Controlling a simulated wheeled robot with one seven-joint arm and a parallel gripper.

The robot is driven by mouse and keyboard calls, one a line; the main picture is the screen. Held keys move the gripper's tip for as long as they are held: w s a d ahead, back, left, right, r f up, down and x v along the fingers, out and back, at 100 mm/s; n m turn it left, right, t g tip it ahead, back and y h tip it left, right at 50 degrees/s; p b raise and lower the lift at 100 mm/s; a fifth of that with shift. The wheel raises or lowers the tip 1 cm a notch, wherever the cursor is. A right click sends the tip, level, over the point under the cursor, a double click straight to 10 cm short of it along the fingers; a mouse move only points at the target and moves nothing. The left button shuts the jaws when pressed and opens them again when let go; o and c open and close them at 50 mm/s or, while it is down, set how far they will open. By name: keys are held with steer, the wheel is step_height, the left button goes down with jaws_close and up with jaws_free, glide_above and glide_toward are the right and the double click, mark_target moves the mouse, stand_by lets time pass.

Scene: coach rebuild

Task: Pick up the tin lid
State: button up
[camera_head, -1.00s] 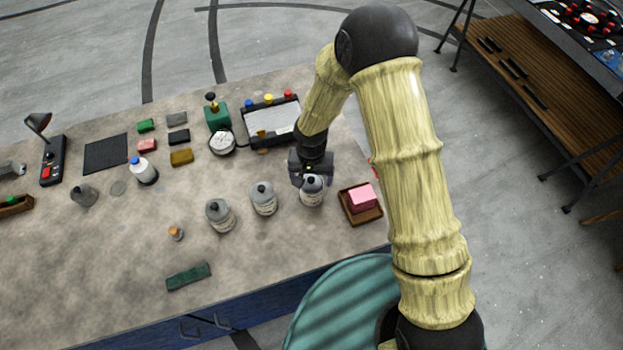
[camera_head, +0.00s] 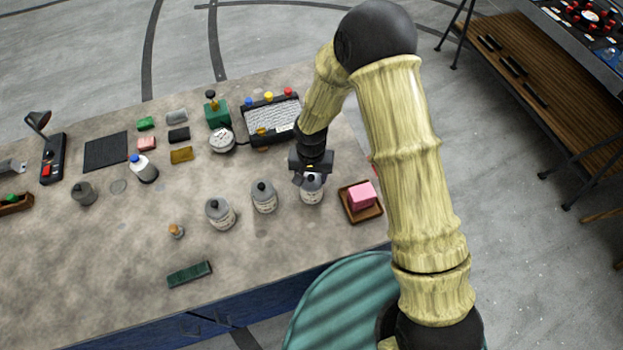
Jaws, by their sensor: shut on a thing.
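Three grey tins with pale labels and dark-knobbed lids stand in a row on the bench: a left tin (camera_head: 219,214), a middle tin (camera_head: 264,197) and a right tin (camera_head: 312,193). My gripper (camera_head: 311,175) is at the top of the right tin, shut on its tin lid, whose dark knob shows in part between the fingers. The fingers hide much of the lid. I cannot tell whether the lid is lifted off the tin.
A brown tray (camera_head: 373,213) holding a pink block (camera_head: 361,195) stands close to the right. A white gauge (camera_head: 222,139) and a panel with coloured knobs (camera_head: 271,121) lie behind. A small cork-coloured piece (camera_head: 176,231) and a green block (camera_head: 189,273) are at front left.

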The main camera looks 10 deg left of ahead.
mark_target(312, 176)
step_height(312, 176, up, 10)
steer(key=b, duration=0.3)
stand_by(0.4)
steer(key=shift+p, duration=0.9)
steer(key=f+p, duration=0.1)
steer(key=p, duration=0.1)
steer(key=shift+w+p, duration=0.2)
steer(key=shift+p, duration=0.15)
steer(key=shift+f+p, duration=0.85)
steer(key=shift+p, duration=0.15)
steer(key=shift+d+f, duration=0.1)
steer(key=shift+f, duration=0.1)
